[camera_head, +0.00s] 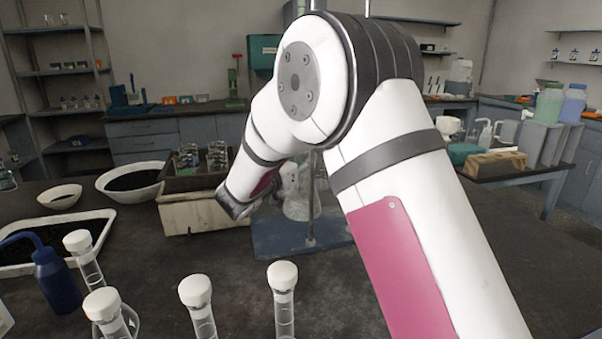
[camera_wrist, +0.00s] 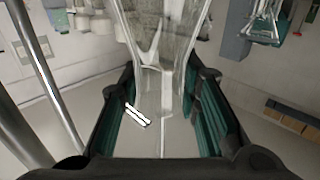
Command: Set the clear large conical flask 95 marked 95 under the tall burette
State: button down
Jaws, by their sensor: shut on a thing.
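The clear conical flask (camera_wrist: 165,40) fills the upper middle of the wrist view, its narrow part between my fingers. My gripper (camera_wrist: 162,112) has its two green-padded fingers on either side of this glass and is shut on it. In the head view a clear glass body (camera_head: 299,204), seemingly this flask, shows partly behind my arm, above the blue stand base (camera_head: 285,240). The marking 95 cannot be read. The stand's thin upright rod (camera_head: 311,205) rises beside the glass. The burette is mostly hidden by my arm. In the head view my fingers are largely hidden.
Metal rods (camera_wrist: 45,80) pass close to my gripper on the left of the wrist view. A beige box with a dark rack (camera_head: 205,212) stands left of the stand base. White-capped tubes (camera_head: 283,300) stand at the front, near a blue wash bottle (camera_head: 55,280).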

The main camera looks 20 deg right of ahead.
jog(key=shift+a+f+b, duration=0.1)
jog(key=shift+f+b, duration=0.3)
jog(key=shift+f, duration=1.5)
jog(key=c, duration=1.2)
grip_release()
jog(key=shift+r, duration=0.25)
jog(key=p+v, duration=0.1)
jog(key=v, duration=1.1)
